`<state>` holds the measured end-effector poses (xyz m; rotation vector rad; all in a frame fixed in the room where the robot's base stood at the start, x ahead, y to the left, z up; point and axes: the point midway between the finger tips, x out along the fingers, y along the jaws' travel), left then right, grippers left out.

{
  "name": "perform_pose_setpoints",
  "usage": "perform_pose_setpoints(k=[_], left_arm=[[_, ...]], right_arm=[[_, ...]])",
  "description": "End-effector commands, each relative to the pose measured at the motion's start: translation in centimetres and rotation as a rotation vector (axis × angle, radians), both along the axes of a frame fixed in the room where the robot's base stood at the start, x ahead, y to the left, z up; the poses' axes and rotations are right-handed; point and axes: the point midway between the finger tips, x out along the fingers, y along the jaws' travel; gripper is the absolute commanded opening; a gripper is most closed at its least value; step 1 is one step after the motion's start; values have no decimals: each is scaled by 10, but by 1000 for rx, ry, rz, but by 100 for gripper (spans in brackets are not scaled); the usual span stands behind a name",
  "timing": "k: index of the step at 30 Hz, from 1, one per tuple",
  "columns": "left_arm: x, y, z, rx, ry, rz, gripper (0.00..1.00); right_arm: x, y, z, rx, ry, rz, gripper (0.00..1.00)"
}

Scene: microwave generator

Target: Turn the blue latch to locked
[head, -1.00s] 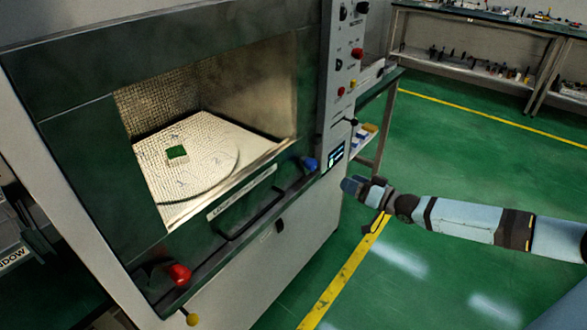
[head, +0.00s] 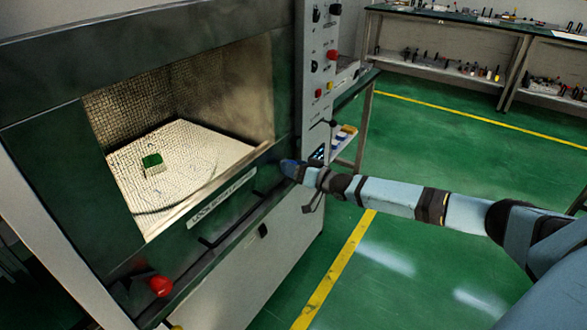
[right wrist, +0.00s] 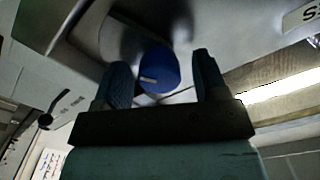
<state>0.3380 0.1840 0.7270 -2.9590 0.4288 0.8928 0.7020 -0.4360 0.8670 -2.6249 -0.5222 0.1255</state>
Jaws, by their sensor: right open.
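The blue latch (right wrist: 159,71) shows in the right wrist view as a round blue knob with a small pale mark. It sits between the two fingers of my right gripper (right wrist: 163,82), which is open with a finger on either side of it. I cannot tell whether a finger touches it. In the head view my right gripper (head: 290,169) is at the right end of the machine's front lower edge and hides the latch. The machine (head: 230,290) has an open-looking chamber front. My left gripper is not in view.
A red knob (head: 161,286) is at the lower left of the machine front. A green-topped block (head: 153,163) lies inside the chamber. A control panel (head: 321,70) rises just beyond my gripper. Workbenches (head: 480,24) stand at the back; the green floor at right is clear.

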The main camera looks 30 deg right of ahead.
Motion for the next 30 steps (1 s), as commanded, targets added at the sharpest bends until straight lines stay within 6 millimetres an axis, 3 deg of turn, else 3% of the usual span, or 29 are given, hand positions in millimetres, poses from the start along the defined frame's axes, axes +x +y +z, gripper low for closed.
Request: perform_pose_setpoints(k=[9, 15, 16, 30], left_arm=[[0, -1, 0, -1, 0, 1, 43], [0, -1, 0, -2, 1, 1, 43], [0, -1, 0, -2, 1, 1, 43], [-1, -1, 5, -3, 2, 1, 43]], right_arm=[[2, 1, 0, -1, 1, 0, 66], [2, 1, 0, 0, 0, 0, 20], [2, 1, 0, 0, 0, 0, 16], [2, 1, 1, -98, -41, -1, 16]])
